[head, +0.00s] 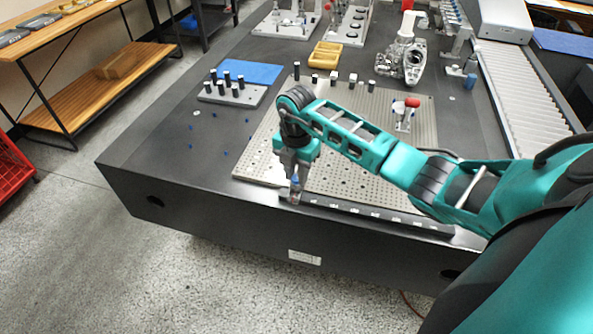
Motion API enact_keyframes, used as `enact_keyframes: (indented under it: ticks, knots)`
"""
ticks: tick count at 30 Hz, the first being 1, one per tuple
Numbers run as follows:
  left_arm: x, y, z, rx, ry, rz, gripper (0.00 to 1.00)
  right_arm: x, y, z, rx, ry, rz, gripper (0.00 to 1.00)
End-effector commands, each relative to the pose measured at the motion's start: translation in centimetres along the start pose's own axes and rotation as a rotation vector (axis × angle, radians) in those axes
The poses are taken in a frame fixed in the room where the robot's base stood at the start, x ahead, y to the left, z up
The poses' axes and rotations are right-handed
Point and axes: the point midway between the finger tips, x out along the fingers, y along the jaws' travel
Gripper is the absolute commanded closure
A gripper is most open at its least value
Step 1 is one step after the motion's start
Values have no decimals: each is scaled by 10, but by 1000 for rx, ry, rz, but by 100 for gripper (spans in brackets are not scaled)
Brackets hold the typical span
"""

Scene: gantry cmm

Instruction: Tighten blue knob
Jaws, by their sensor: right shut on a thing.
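My right arm reaches in from the right, and its right gripper (293,188) points down at the front edge of the perforated metal plate (340,185). The gripper is shut on a small blue knob (296,180), of which only a little shows between the fingers. The knob sits at the left end of a dark rail (370,212) along the plate's front edge. The fingers hide most of the knob and what is under it. My left gripper is not in view.
A red-topped clamp (404,114) and several short black posts stand on the plate. A grey block with black pins (232,93), a blue mat (248,72), a yellow tray (325,54) and a metal casting (402,58) lie behind on the dark table (150,150). A roller conveyor (525,90) runs at right.

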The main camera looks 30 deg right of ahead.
Motion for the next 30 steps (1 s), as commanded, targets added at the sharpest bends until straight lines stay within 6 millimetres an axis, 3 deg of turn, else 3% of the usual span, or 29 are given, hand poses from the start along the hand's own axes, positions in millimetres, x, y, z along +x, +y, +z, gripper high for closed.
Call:
enact_keyframes:
  ticks: [11,30]
  knots:
    - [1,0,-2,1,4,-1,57,-1,0,2,-136,-3,-1,100]
    - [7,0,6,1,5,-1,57,0,1,2,-701,-3,0,100]
